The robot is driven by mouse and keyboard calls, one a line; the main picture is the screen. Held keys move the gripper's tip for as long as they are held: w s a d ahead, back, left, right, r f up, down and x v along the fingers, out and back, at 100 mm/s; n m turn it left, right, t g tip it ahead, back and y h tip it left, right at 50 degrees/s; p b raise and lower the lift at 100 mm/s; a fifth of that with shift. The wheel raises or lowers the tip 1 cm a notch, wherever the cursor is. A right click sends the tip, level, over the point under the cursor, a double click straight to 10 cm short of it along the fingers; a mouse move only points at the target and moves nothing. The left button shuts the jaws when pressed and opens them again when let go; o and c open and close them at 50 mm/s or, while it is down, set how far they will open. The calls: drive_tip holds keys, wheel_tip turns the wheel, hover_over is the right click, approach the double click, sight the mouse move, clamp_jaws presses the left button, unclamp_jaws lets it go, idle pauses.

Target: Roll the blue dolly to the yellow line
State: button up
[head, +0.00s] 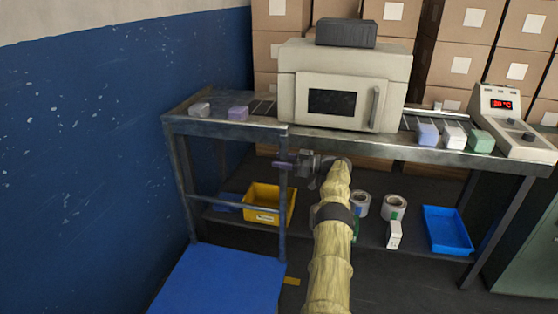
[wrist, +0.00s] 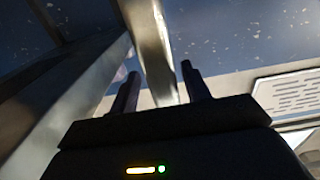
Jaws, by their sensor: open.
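The blue dolly (head: 218,282) stands at the lower left of the head view, in front of the bench. A grey metal handle frame with upright posts and a crossbar rises at its far edge. A short piece of yellow line (head: 291,282) shows on the floor just right of the dolly; the dolly may hide more of it. My gripper (head: 284,163) is at the right post of the frame, below bench-top height. In the wrist view, my gripper (wrist: 160,92) is open, with a metal bar (wrist: 152,50) between its two fingers. Contact cannot be told.
The bench (head: 330,142) carries a sealing machine (head: 300,95), small wrapped blocks and a control box (head: 505,125). Its lower shelf holds a yellow bin (head: 262,215), film rolls (head: 393,208) and a blue tray (head: 447,230). A blue wall (head: 120,130) stands left.

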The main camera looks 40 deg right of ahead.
drive_tip(key=v, duration=0.6)
drive_tip(key=shift+s+d, duration=0.2)
idle(0.4)
